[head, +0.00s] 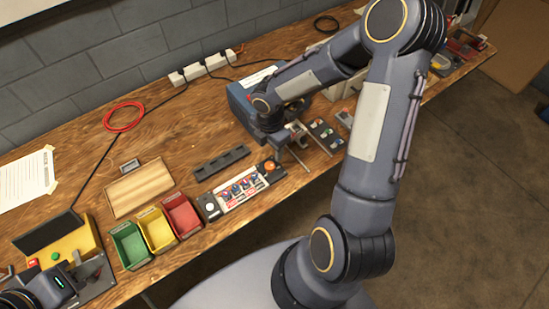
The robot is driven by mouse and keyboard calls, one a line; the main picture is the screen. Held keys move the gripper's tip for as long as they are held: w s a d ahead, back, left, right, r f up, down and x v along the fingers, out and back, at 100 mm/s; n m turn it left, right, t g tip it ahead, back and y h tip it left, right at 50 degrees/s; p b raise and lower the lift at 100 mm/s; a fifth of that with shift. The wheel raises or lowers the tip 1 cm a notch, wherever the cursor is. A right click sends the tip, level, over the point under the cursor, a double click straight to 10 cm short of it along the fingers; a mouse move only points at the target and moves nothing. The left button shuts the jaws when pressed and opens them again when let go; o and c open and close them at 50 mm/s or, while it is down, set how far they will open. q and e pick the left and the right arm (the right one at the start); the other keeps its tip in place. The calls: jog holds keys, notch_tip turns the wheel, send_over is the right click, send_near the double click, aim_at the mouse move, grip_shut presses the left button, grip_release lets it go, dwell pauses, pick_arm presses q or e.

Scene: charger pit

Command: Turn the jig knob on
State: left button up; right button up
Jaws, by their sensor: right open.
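A long jig panel (240,190) lies on the bench, with a row of small coloured parts along it. An orange knob (270,166) sits at its right end; its setting is too small to read. My right gripper (291,158) is open above the bench, just right of the knob, fingers pointing down toward the front. I cannot tell whether a finger touches the knob. My left arm shows only at the bottom left corner, and its gripper (85,268) is dark and hard to make out beside the yellow device.
Green (130,246), yellow (156,230) and red (183,216) bins stand left of the panel. A dark slotted rack (221,162) lies behind it. A blue box (243,107) stands behind my right gripper. A yellow device (62,245) with buttons is at the far left.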

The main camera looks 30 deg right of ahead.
aim_at(270, 165)
jog(key=shift+w+a+f+n, duration=0.15)
jog(key=shift+f+n, duration=0.25)
jog(key=shift+f, duration=0.45)
notch_tip(270, 165, down, 7)
jog(key=shift+f, duration=0.1)
jog(key=c, duration=1)
